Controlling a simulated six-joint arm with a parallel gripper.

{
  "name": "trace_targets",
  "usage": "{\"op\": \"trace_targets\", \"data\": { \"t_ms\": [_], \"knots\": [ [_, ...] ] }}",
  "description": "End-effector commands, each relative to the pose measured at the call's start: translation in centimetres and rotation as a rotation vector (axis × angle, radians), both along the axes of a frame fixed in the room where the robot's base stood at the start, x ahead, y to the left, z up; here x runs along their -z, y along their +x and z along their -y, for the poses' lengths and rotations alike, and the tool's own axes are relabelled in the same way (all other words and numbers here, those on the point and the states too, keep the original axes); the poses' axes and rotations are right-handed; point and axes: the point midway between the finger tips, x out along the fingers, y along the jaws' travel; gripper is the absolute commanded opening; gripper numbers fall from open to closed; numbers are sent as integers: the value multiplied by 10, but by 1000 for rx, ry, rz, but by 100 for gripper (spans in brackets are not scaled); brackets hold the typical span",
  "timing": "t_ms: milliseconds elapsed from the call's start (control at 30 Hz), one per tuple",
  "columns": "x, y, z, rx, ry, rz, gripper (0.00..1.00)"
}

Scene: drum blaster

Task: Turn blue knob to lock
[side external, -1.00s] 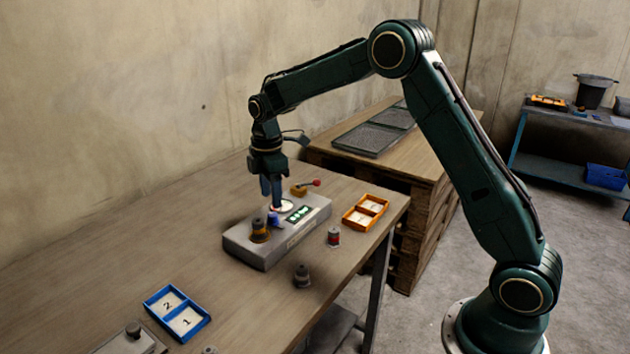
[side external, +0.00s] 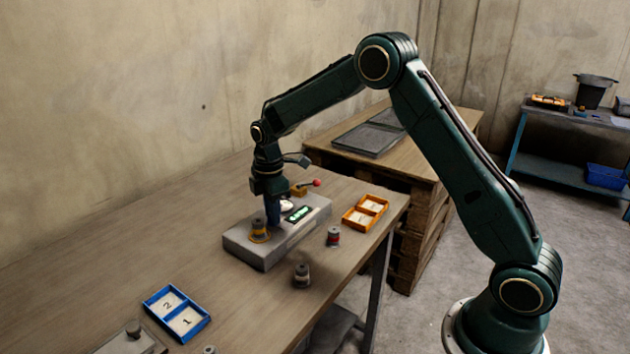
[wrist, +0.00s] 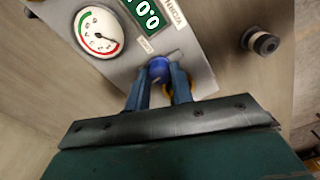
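The blue knob (wrist: 158,67) sits on the grey face of the control box (side external: 262,250), below the green display (wrist: 143,12). My gripper (wrist: 160,80) is down at the knob, with one blue finger on each side of it. The fingers stand apart with the knob between their tips. I cannot tell whether they press on it. In the side external view my gripper (side external: 273,221) reaches down to the box and hides the knob.
A white dial gauge (wrist: 99,31) lies beside the display. A yellow-brown knob (side external: 259,232) is close to my fingers. A dark cylinder (side external: 302,276) and a red-banded one (side external: 333,237) stand on the table, near an orange tray (side external: 347,217).

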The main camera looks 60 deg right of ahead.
Motion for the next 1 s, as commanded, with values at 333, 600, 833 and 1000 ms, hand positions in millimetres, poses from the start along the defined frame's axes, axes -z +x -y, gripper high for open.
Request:
{"op": "trace_targets", "data": {
  "t_ms": [333,600,833,1000],
  "knots": [
    [0,0,0,16,0,0,0],
    [0,0,0,113,0,0,0],
    [-1,0,0,277,0,0,0],
    [-1,0,0,432,0,0,0]
  ]
}}
